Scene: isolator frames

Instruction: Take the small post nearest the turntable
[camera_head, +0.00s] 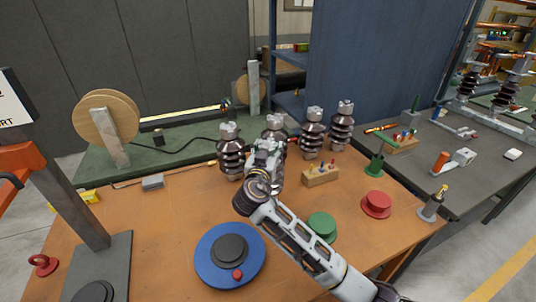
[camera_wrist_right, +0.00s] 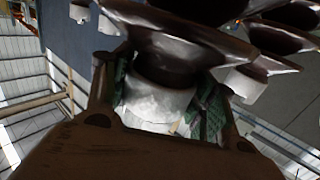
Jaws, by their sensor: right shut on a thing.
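Brown ribbed posts with grey metal caps stand in a group at the middle of the orange table, among them a left one (camera_head: 230,155), a back one (camera_head: 274,126) and two to the right (camera_head: 312,130) (camera_head: 341,125). My right gripper (camera_head: 264,160) is at the front of this group. In the wrist view the right gripper (camera_wrist_right: 160,108) has its green-padded fingers shut on the pale metal end of a post (camera_wrist_right: 158,98), its dark sheds beyond. In the head view my gripper partly hides this post. The blue turntable (camera_head: 208,262) lies in front. My left gripper is not in view.
A wooden block with small pegs (camera_head: 320,178), a green disc (camera_head: 322,225), a red spool (camera_head: 376,204) and a green stand (camera_head: 375,165) are to the right. A grey-based stand (camera_head: 120,262) is at the left. Other posts stand close to the held one.

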